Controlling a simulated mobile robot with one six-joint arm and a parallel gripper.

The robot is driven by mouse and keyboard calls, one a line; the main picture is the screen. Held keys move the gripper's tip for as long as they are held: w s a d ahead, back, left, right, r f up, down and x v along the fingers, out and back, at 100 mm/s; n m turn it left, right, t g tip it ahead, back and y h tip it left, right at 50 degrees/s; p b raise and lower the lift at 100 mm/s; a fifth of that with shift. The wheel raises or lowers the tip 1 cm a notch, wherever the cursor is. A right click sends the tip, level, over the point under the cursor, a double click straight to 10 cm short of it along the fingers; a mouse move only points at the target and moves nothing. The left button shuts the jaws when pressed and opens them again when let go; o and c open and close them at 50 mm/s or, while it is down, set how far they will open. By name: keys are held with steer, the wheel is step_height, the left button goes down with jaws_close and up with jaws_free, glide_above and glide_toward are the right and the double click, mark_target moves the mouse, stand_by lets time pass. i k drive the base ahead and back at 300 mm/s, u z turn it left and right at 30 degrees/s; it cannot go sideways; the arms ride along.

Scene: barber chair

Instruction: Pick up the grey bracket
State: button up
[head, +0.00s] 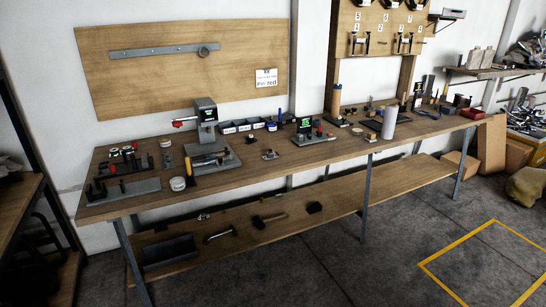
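I cannot tell for sure which thing is the grey bracket. A small greyish metal piece (270,154) lies on the bench right of the grey press-like device, too small to make out its shape. A grey metal block with upright parts (124,190) sits at the left front of the bench. A long grey bar (165,51) is fixed to the wooden wall board. My gripper is not in view, and nothing in view is seen held.
Cardboard boxes (491,145) stand right. The floor in front is clear, with yellow lines.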

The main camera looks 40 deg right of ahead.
mark_target(268, 156)
steer(key=i, duration=0.85)
steer(key=u, duration=0.05)
